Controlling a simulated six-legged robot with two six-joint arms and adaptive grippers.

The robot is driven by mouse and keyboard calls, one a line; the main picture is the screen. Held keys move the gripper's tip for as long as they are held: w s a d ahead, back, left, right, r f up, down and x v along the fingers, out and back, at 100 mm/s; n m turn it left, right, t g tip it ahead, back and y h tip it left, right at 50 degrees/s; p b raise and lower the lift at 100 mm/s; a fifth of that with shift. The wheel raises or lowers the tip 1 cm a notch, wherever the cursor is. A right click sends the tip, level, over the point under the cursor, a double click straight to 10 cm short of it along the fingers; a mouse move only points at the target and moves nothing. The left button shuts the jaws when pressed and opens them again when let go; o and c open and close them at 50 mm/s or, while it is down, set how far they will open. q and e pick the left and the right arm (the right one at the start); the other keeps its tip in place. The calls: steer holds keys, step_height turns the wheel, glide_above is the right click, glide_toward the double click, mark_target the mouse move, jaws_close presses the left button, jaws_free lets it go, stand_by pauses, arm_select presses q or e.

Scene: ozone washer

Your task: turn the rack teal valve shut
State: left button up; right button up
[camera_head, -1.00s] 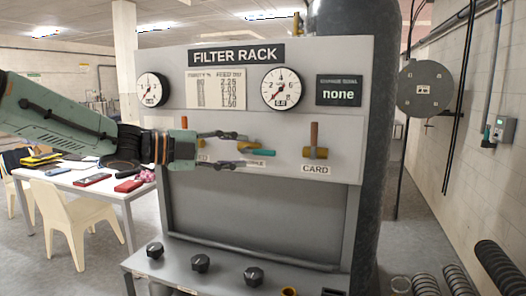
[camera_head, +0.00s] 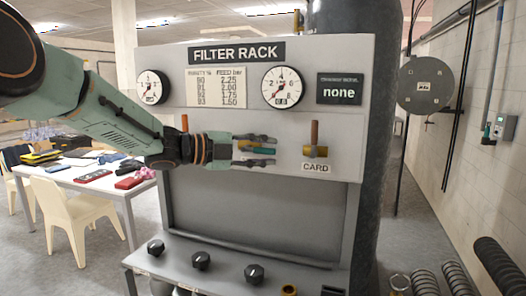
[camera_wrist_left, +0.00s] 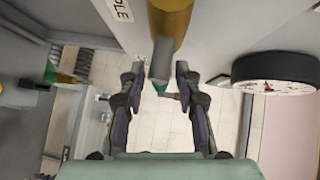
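The teal valve handle (camera_head: 261,149) lies about level on the front of the filter rack (camera_head: 190,175), pointing right from its brass body, which my gripper mostly covers. My left gripper (camera_head: 275,149) is open, with one finger above and one below the handle. In the left wrist view the brass body (camera_wrist_left: 170,22) and grey stem (camera_wrist_left: 162,60) stand at top centre. A bit of teal (camera_wrist_left: 160,88) shows between the spread fingers (camera_wrist_left: 160,75), with gaps on both sides. The label under the valve is hidden in the head view. My right gripper is not in view.
A brass valve with an upright orange-brown handle (camera_head: 314,132) sits just right, above the CARD label (camera_head: 316,168). Two gauges (camera_head: 152,87) (camera_head: 282,88) and a "none" display (camera_head: 339,92) are above. Black knobs (camera_head: 201,261) line the lower ledge. A table (camera_head: 125,190) stands left.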

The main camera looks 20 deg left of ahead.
arm_select(q)
steer(key=shift+w+a+f, duration=0.1)
steer(key=shift+w+f, duration=0.05)
steer(key=shift+w, duration=0.05)
steer(key=c, duration=0.3)
steer(key=shift+s+d, duration=0.2)
steer(key=shift+s, duration=0.05)
jaws_close()
